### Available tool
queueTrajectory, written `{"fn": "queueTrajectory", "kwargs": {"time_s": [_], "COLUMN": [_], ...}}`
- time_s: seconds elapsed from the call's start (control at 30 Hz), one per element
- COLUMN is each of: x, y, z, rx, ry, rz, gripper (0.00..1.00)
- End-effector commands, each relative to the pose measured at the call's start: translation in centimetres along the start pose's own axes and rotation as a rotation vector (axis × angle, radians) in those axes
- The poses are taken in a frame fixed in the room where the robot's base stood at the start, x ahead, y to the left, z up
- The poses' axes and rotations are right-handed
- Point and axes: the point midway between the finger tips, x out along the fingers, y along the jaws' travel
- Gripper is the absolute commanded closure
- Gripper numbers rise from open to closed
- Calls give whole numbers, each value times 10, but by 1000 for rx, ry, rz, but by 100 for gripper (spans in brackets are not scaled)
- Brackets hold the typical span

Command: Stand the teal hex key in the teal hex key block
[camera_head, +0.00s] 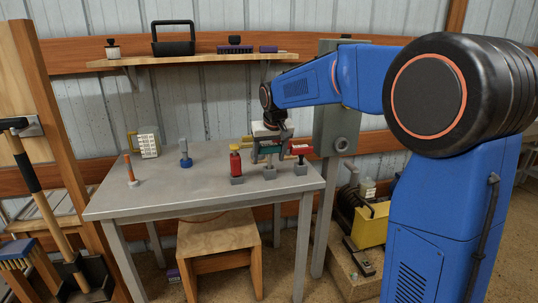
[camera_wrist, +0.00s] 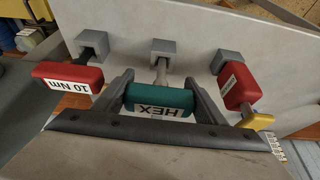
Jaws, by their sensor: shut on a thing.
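The teal hex key (camera_wrist: 160,102), its handle marked HEX, lies between the two fingers of my gripper (camera_wrist: 158,85) in the wrist view. My gripper (camera_head: 268,145) is shut on that handle. In the head view the teal handle (camera_head: 268,150) is over the middle grey block (camera_head: 269,174), which stands near the table's right front. The shaft points down to this block, which also shows in the wrist view (camera_wrist: 165,47). I cannot tell whether the tip is inside the block or just above it. No block in view looks teal.
Red-handled tools stand in grey blocks on both sides, one on the left (camera_head: 235,163) and one on the right (camera_head: 300,150), close to my fingers. A blue tool (camera_head: 185,155) and an orange-handled tool (camera_head: 130,170) stand farther left on the grey table (camera_head: 150,195).

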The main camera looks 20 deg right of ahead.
Motion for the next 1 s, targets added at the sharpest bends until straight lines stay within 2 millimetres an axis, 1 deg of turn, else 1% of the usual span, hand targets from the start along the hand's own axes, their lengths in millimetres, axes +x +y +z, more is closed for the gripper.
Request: {"fn": "queueTrajectory", "kwargs": {"time_s": [0.67,0.7,0.77,0.8,1.0], "x": [15,16,15,15,15], "y": [0,0,0,0,0], "z": [6,6,6,6,6], "rx": [0,0,0,0,0], "ry": [0,0,0,0,0], "rz": [0,0,0,0,0], "gripper": [88,32,18,13,13]}}
